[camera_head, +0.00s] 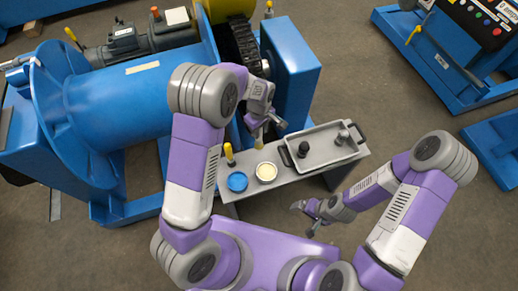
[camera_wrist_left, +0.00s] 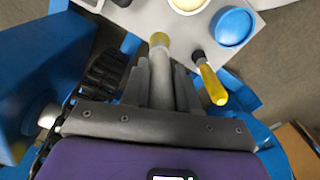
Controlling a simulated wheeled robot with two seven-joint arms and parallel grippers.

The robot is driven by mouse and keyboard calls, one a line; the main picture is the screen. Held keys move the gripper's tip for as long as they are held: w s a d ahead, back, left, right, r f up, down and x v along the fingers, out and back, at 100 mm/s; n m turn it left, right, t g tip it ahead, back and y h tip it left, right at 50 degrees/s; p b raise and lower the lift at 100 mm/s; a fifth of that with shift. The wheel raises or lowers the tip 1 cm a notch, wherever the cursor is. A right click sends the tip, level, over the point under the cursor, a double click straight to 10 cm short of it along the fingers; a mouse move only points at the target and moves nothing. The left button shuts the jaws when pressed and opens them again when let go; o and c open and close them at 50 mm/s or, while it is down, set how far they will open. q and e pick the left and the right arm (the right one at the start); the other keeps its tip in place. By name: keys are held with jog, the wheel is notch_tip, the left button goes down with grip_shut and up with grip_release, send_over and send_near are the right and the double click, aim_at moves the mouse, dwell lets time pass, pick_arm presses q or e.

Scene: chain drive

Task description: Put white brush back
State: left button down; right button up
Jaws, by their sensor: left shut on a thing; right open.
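My left gripper (camera_head: 268,121) is shut on a pale grey-white brush (camera_wrist_left: 165,80), held between the fingers in the left wrist view with its tan tip pointing out. In the head view the brush's tip (camera_head: 259,137) hangs over the back edge of the grey bench (camera_head: 281,191). A cream-filled round pot (camera_head: 267,172) and a blue round pot (camera_head: 237,182) stand on the bench near it. A brush with a yellow handle (camera_head: 229,152) is beside the pots, also in the left wrist view (camera_wrist_left: 211,84). My right gripper (camera_head: 305,217) is open and empty, in front of the bench.
The blue machine (camera_head: 120,95) with a black chain (camera_head: 245,45) stands behind and left.

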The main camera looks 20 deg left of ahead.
aim_at(259, 141)
pick_arm(q)
notch_tip(259, 141, down, 8)
jog(key=shift+f+b, duration=0.1)
jog(key=shift+b, duration=1.05)
jog(key=shift+f, duration=0.15)
jog(key=c, duration=0.9)
grip_release()
jog(key=shift+o, duration=0.2)
notch_tip(259, 141, up, 12)
jog(key=p, duration=0.4)
jog(key=shift+r, duration=0.2)
jog(key=shift+s, duration=0.1)
